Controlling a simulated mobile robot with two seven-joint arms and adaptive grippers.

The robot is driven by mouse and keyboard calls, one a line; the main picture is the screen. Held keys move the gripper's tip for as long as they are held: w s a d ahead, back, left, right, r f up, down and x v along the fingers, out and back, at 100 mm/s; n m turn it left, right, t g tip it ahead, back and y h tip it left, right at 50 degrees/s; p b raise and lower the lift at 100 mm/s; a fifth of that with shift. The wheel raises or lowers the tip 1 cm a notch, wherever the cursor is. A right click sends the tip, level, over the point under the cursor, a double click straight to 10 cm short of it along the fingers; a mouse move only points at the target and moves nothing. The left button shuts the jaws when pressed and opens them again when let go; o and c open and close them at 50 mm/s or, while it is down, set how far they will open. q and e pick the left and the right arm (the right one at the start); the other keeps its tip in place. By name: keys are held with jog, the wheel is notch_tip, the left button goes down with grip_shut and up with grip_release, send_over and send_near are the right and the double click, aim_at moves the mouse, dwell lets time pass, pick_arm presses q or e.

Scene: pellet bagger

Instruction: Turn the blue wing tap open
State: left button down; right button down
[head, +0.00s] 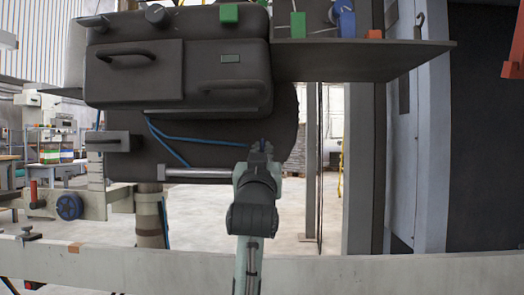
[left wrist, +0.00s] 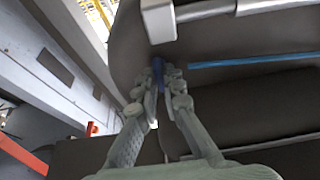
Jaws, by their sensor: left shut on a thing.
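The blue wing tap (left wrist: 158,68) shows as a small upright blue piece between the fingertips of my left gripper (left wrist: 163,84) in the left wrist view. The two fingers close in on it from both sides. In the head view my left gripper (head: 262,152) reaches up to the lower right of the dark machine body (head: 220,135), and a little blue of the tap shows at its tips. The fingers hide most of the tap, so its angle cannot be told. My right gripper is in neither view.
A blue hose (head: 170,150) runs across the dark body to near the tap. A pale bar (head: 205,173) lies just left of the gripper. A dark shelf (head: 360,57) overhangs at upper right. A pale beam (head: 140,268) crosses in front.

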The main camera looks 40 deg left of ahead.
pick_arm(q)
jog(key=shift+a+r, duration=0.1)
jog(key=shift+r, duration=0.1)
jog(key=c, duration=1.7)
grip_release()
jog(key=shift+f, duration=0.1)
jog(key=shift+f, duration=0.1)
jog(key=v, duration=0.7)
jog(key=shift+s, duration=0.1)
jog(key=shift+f, duration=0.1)
